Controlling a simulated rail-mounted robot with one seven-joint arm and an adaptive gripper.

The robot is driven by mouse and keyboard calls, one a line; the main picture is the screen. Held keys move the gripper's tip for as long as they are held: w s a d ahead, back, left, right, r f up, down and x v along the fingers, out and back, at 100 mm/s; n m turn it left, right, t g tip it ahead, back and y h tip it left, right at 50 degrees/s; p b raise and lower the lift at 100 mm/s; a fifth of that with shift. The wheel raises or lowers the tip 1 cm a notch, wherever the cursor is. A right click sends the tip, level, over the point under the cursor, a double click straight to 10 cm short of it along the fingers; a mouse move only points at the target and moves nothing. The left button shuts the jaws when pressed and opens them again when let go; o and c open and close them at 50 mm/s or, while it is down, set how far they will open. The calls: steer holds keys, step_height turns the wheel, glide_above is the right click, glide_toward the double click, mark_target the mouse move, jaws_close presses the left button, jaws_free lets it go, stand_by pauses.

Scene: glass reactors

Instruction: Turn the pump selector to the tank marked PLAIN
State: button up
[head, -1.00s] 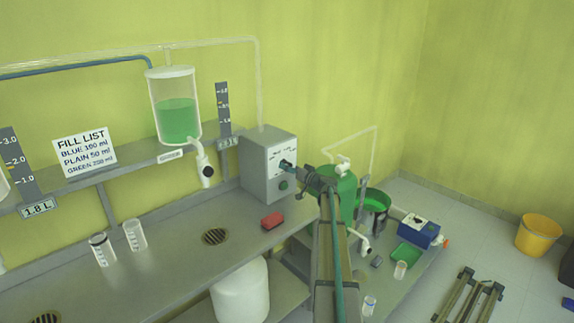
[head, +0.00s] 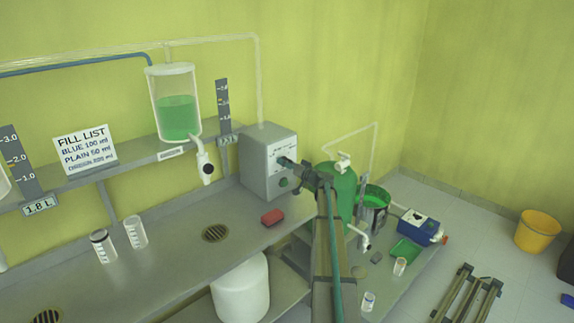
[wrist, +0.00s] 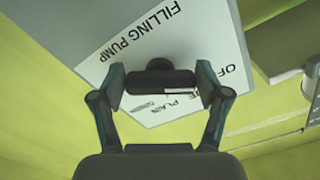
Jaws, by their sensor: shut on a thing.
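The filling pump is a grey box (head: 258,168) at the right end of the bench. Its white label (wrist: 150,50) reads FILLING PUMP, with OFF, PLAIN and partly hidden words around the dial. The dark selector knob (wrist: 160,78) has a bar with a white line toward its right end in the wrist view. My gripper (wrist: 160,86) is shut on this bar, one finger at each end. In the head view my gripper (head: 285,162) is at the pump's front and hides the knob. I cannot tell which mark the line points to.
A tank of green liquid (head: 178,118) hangs above the shelf, left of the pump. A FILL LIST sign (head: 86,149) leans at the back.

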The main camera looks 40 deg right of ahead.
steer(key=shift+f+b, duration=0.1)
steer(key=shift+b, duration=0.25)
steer(key=m+b, duration=0.2)
steer(key=b, duration=0.1)
steer(key=shift+a+f+m, duration=0.1)
steer(key=shift+f+m, duration=0.05)
steer(key=shift+m, duration=0.15)
steer(key=m+b, duration=0.2)
steer(key=m, duration=0.1)
steer(key=m+b, duration=0.1)
steer(key=shift+a+r+b, duration=0.1)
steer(key=shift+r+b, duration=0.15)
steer(key=shift+b, duration=0.05)
steer(key=m, duration=0.3)
steer(key=m+b, duration=0.1)
steer(key=m, duration=0.1)
steer(key=shift+r, duration=0.25)
steer(key=shift+r+m, duration=0.15)
steer(key=shift+m, duration=1.85)
steer(key=o, duration=1.2)
steer(key=shift+c, duration=0.2)
